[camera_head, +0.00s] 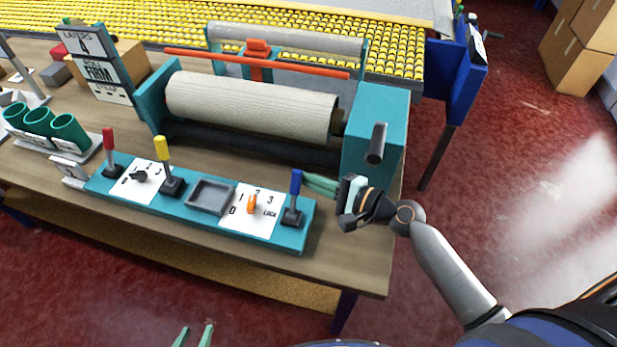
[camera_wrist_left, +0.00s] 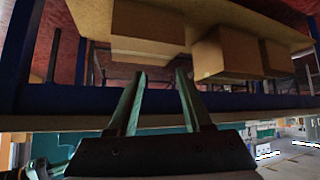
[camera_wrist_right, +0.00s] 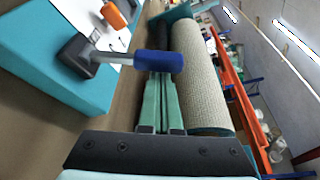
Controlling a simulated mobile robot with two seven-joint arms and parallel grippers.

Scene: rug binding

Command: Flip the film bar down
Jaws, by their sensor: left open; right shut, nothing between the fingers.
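A long red-orange bar (camera_head: 200,57), likely the film bar, runs across above the rolled beige rug (camera_head: 250,103) on the teal machine; it also shows in the right wrist view (camera_wrist_right: 232,90). A clear film roll (camera_head: 285,40) is behind it. My right gripper (camera_head: 306,182) is shut and empty, its fingertips close to the blue-handled lever (camera_head: 296,182). In the right wrist view the blue handle (camera_wrist_right: 158,63) lies just beyond the fingertips (camera_wrist_right: 163,80); I cannot tell if they touch. My left gripper (camera_head: 193,335) is open and empty, low in front of the table (camera_wrist_left: 160,80).
The teal control panel (camera_head: 215,222) carries red (camera_head: 108,140) and yellow (camera_head: 160,148) levers, two dials and a grey tray (camera_head: 210,196). A layers and firm sign (camera_head: 92,65) and green cups (camera_head: 68,130) stand at left.

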